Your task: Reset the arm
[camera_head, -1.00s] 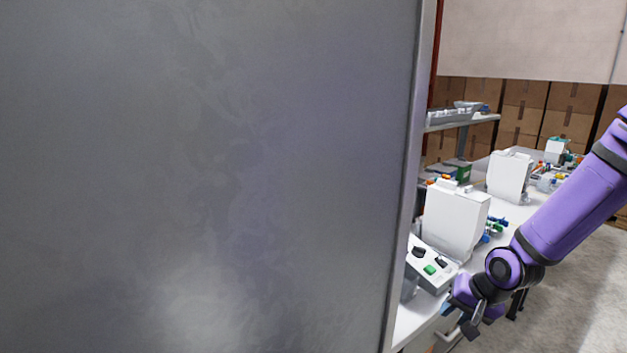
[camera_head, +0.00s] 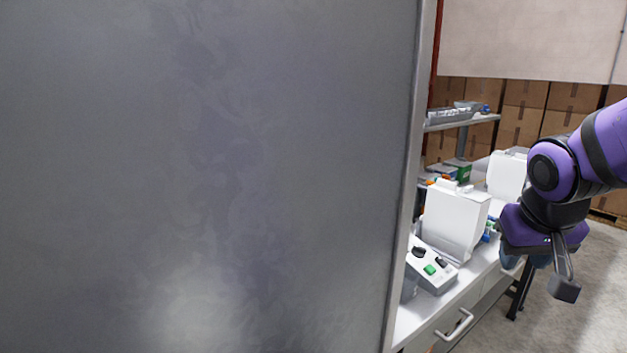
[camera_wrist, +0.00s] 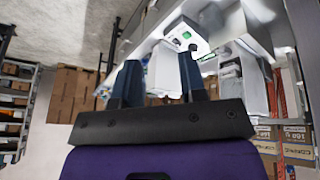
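My purple and black gripper (camera_head: 530,259) is at the right in the head view, clear of the bench front and pointing down. In the wrist view my gripper (camera_wrist: 160,70) shows two blue fingers set apart with nothing held between them. The white bench (camera_head: 483,285) with dispensers lies to the left of and behind my gripper. A white dispenser (camera_head: 452,222) stands on it, and a second white dispenser (camera_head: 504,177) is partly hidden behind my arm.
A large grey panel (camera_head: 210,170) fills the left of the head view and hides much of the bench. A control box (camera_head: 432,269) with a green button sits near the bench front. Stacked cartons (camera_head: 520,108) line the back. Grey floor (camera_head: 590,300) is open at right.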

